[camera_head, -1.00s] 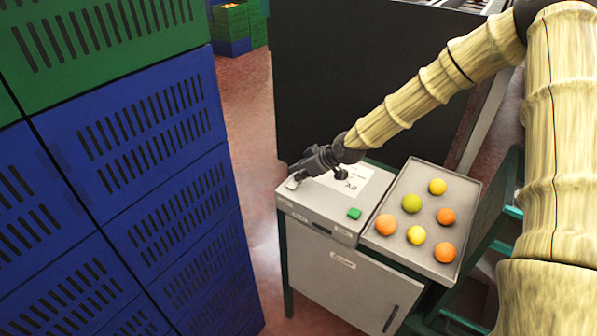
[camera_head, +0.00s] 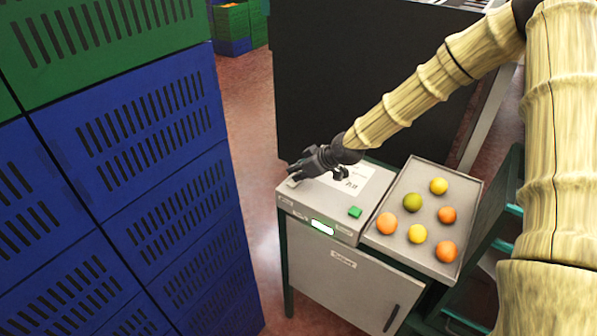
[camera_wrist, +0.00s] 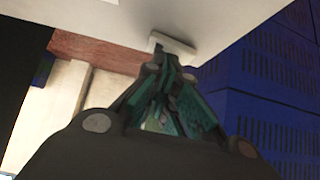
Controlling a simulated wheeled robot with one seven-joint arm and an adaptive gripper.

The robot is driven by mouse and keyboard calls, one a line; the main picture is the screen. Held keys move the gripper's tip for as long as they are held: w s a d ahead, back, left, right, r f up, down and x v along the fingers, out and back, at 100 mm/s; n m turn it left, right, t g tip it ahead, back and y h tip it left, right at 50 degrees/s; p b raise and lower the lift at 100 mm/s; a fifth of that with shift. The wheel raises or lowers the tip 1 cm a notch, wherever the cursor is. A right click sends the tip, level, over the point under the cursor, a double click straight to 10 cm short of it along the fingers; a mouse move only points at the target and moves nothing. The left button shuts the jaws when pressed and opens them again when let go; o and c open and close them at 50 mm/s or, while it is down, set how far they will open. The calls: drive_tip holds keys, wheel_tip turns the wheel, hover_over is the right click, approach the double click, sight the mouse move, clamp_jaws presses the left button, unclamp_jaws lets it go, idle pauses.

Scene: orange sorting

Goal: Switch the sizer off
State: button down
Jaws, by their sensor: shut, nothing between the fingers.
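The sizer's grey control box (camera_head: 335,215) stands on a cabinet. A small display (camera_head: 322,228) on its front edge is lit, and a green button (camera_head: 355,212) is on its top right. My gripper (camera_head: 294,176) is shut and empty at the top left corner of the box. A small pale switch piece (camera_head: 292,184) is just below the fingertips, partly hidden. In the wrist view my fingers (camera_wrist: 172,68) are close to a pale raised piece (camera_wrist: 174,46) on the light panel. I cannot tell whether they touch it.
A metal tray (camera_head: 392,244) with several oranges and yellow-green fruits sits right of the box. Stacked blue crates (camera_head: 150,205) and a green crate (camera_head: 120,30) rise close on the left. A dark machine panel (camera_head: 330,80) stands behind.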

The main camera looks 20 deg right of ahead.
drive_tip(key=shift+r, duration=0.1)
idle(0.3)
wheel_tip(320, 180, up, 4)
drive_tip(key=shift+w+d+f+p, duration=0.1)
drive_tip(key=shift+w+d+p, duration=0.05)
drive_tip(key=shift+p, duration=1.05)
drive_tip(key=b+v, duration=0.4)
drive_tip(key=v, duration=0.6)
drive_tip(key=shift+w+d, duration=0.25)
drive_tip(key=shift+d, duration=0.1)
